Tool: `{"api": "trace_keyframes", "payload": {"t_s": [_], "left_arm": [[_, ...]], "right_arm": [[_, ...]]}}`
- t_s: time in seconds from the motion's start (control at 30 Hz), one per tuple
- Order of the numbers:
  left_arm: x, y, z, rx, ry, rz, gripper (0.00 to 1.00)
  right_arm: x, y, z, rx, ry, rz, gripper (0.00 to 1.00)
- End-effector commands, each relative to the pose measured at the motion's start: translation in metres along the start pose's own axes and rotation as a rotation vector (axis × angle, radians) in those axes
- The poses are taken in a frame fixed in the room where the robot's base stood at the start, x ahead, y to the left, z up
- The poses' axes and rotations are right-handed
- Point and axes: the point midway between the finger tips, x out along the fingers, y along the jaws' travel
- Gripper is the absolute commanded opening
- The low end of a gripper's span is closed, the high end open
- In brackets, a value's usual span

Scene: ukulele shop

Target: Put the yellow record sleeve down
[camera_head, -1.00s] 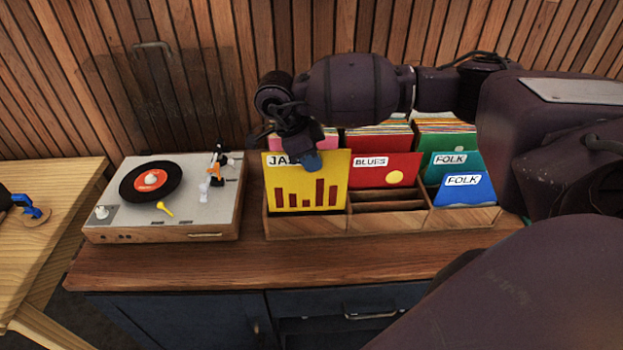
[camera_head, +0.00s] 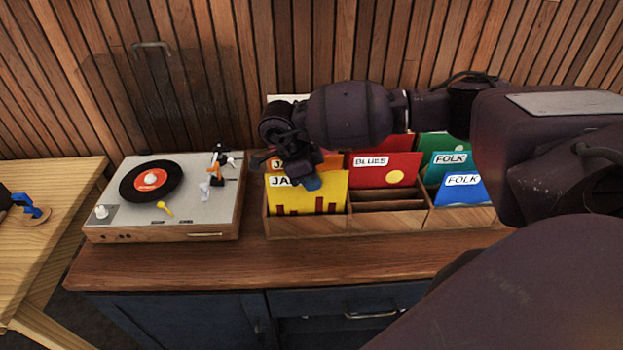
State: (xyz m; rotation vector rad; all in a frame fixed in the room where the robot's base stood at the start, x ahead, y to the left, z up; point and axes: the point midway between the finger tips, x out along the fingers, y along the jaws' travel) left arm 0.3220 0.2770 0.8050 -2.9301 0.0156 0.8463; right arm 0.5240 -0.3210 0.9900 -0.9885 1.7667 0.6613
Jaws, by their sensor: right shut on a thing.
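The yellow record sleeve (camera_head: 330,200), with a white label starting "JA" and dark red bars, stands upright in the front left compartment of the wooden crate (camera_head: 305,226). Its lower part is hidden behind the crate's front wall. My right gripper (camera_head: 312,184) is shut on the sleeve's top edge, with a blue fingertip showing in front. The gripper and wrist hide part of the label and the sleeves behind. My left gripper is not in view.
Behind it stands an orange sleeve (camera_head: 283,163). To the right are a red BLUES sleeve (camera_head: 385,168), a green FOLK sleeve (camera_head: 440,160) and a blue FOLK sleeve (camera_head: 463,192). The front middle compartment looks empty. A record player (camera_head: 205,215) stands left of the crate.

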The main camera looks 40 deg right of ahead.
Motion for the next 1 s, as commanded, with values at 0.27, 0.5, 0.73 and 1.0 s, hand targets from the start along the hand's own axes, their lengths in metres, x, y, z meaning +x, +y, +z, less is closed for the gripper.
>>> {"api": "trace_keyframes", "payload": {"t_s": [0.27, 0.5, 0.73, 1.0], "left_arm": [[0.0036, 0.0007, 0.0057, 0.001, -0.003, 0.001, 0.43], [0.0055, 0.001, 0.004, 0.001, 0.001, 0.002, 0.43], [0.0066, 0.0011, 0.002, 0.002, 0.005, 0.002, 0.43], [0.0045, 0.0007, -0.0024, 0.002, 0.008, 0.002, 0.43]], "right_arm": [[0.0073, -0.0001, 0.003, 0.0, 0.001, 0.0, 0.0], [0.0083, -0.0001, 0.0034, 0.0, 0.0, 0.0, 0.13], [0.0082, -0.0001, 0.0033, 0.0, 0.0, 0.0, 0.31], [0.0029, -0.0001, 0.0012, 0.0, -0.001, -0.001, 0.31]]}}
